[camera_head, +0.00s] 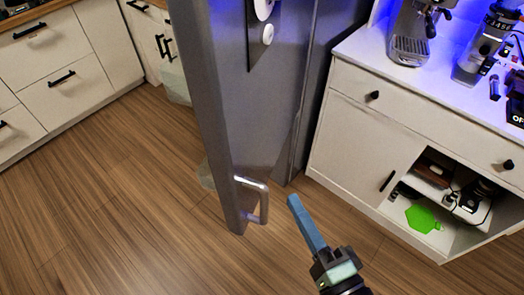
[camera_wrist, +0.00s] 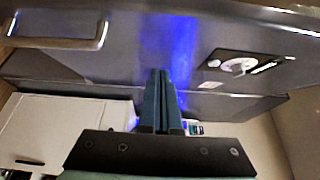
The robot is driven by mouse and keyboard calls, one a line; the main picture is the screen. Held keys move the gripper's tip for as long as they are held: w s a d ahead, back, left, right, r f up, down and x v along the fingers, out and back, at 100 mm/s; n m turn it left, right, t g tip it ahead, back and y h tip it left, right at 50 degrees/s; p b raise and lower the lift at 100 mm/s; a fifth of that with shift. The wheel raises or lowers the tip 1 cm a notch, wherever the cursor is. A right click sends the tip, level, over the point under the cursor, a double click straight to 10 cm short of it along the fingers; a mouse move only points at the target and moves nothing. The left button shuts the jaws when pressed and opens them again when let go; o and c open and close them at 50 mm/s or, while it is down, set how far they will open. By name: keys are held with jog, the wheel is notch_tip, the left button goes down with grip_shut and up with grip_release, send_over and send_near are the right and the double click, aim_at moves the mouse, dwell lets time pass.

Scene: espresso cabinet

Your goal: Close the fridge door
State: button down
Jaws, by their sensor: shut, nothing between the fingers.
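The grey fridge door (camera_head: 265,110) stands swung open in the middle of the head view, its free edge toward me and a metal handle (camera_head: 263,205) low on its right-hand face. My gripper (camera_head: 294,201) is shut and empty, with long blue fingers. In the head view it is just right of the handle, with a gap between them. In the wrist view the door face (camera_wrist: 130,65) spans the upper part, with the handle (camera_wrist: 60,43) at top left. The gripper's fingertips (camera_wrist: 161,72) point toward the face; I cannot tell if they touch it. The fridge interior is hidden.
A white cabinet (camera_head: 360,135) with an espresso machine (camera_head: 412,35) on top stands at the right; its lower shelf is open. White drawers (camera_head: 60,75) line the left. The wooden floor (camera_head: 130,230) is clear at the front left. A dispenser panel (camera_wrist: 245,64) is on the door face.

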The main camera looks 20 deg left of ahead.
jog(key=p, duration=0.3)
send_near(244, 143)
jog(key=w, duration=0.4)
jog(key=a+p, duration=0.1)
jog(key=a, duration=0.3)
jog(key=shift+r, duration=0.15)
jog(key=shift+w, duration=0.1)
jog(key=shift+a, duration=0.1)
